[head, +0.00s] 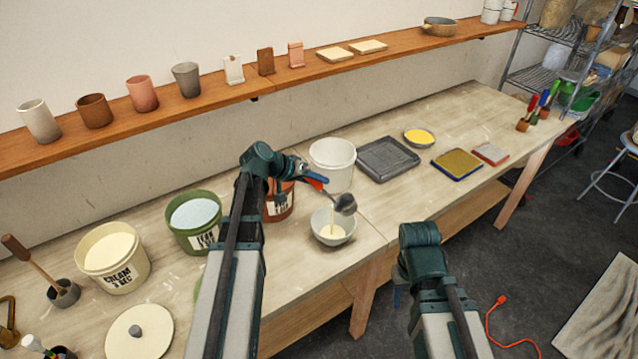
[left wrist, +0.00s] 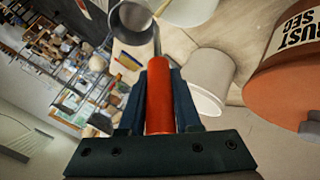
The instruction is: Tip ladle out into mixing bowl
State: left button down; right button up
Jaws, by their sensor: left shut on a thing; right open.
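The ladle (head: 345,204) is tilted over the mixing bowl (head: 333,238), and a thin cream stream falls from it into the bowl, where pale liquid shows. My left gripper (head: 312,177) is shut on the ladle's red handle, above and left of the bowl. In the left wrist view the handle (left wrist: 159,95) lies between the fingers, and the ladle's grey cup (left wrist: 130,22) is at the top. My right gripper (head: 397,297) is low, off the table's front edge and mostly hidden behind its own arm; it holds nothing visible.
A white bucket (head: 333,165) and a rust glaze bucket (head: 280,200) stand just behind the ladle. A green bucket (head: 196,235) and a cream bucket (head: 112,265) are further left. A dark grey tray (head: 387,158) lies to the right. The bowl is near the table's front edge.

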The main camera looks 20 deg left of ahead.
pick_arm(q)
jog(key=s+a+f+n+t+h+b, duration=0.1)
jog(key=a+f+t+h+b, duration=0.3)
jog(key=b, duration=2.3)
jog(key=shift+s+f+n+t+h, duration=0.35)
jog(key=shift+f+n+t+h, duration=0.55)
jog(key=shift+f+h, duration=1.7)
jog(key=shift+a+f+y, duration=0.1)
jog(key=shift+f+y, duration=0.45)
jog(key=shift+y, duration=0.05)
dwell(1.5)
